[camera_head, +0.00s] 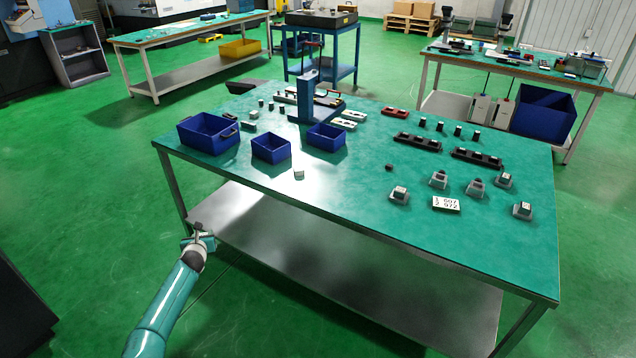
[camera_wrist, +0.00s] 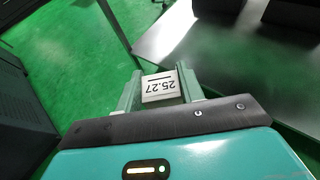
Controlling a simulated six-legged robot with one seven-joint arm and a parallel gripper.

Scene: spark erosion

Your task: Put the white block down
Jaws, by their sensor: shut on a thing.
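My gripper (camera_head: 199,232) is low at the left, in front of the table's left front corner and beside its leg. In the wrist view my gripper (camera_wrist: 160,82) is shut on a white block (camera_wrist: 161,88) with a dark line and the number "25.27" on it. The block sits between the two fingers, above the green floor. In the head view I cannot make the held block out clearly. The green-topped table (camera_head: 350,200) spreads to the right of my gripper.
Three blue bins, left (camera_head: 208,133), middle (camera_head: 271,148) and right (camera_head: 326,137), stand along the table's left part. A small pale block (camera_head: 299,174) lies near the front edge. Several grey holders and a number card (camera_head: 446,203) are at the right. The table's front middle is mostly clear.

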